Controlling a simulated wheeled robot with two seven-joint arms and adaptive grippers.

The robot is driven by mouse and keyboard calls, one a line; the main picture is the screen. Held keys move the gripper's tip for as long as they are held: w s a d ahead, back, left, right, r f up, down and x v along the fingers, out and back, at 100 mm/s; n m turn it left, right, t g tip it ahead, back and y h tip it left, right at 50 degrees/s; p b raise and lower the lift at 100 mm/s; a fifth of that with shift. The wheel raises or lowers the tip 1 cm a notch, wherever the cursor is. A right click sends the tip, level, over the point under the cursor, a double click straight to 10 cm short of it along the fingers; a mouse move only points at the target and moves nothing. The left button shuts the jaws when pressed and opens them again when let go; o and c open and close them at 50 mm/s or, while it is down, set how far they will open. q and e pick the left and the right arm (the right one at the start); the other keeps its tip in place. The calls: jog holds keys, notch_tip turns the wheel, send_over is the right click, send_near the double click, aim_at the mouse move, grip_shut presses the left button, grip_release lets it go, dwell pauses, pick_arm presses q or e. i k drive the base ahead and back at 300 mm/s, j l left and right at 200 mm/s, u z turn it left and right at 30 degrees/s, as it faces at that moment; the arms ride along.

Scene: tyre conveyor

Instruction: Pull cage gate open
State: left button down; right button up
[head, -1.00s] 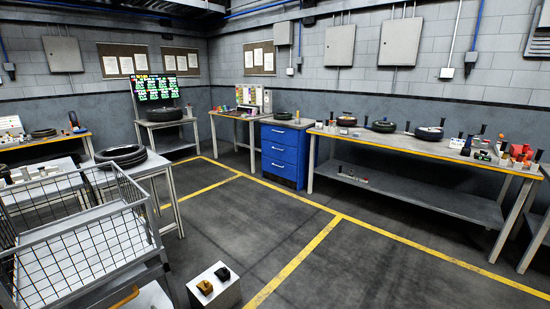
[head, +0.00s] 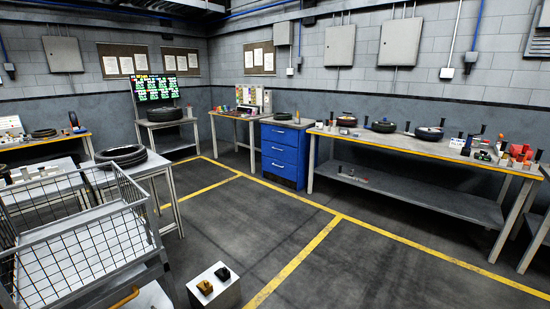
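A grey wire-mesh cage (head: 124,232) stands at the lower left of the head view, cut off by the left and bottom edges. Its mesh side panel faces right, and the top is open. Which panel is the gate, and whether it is open or shut, I cannot tell. A yellow bar (head: 124,298) shows low at the cage's front. Neither of my grippers is in view.
A table with a tyre (head: 121,155) stands behind the cage. A white box (head: 214,287) with a yellow and a black item stands right of the cage. A long workbench (head: 415,148) lines the right wall. The floor (head: 330,270) between is clear.

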aim_at(5, 294)
jog(key=u, duration=1.55)
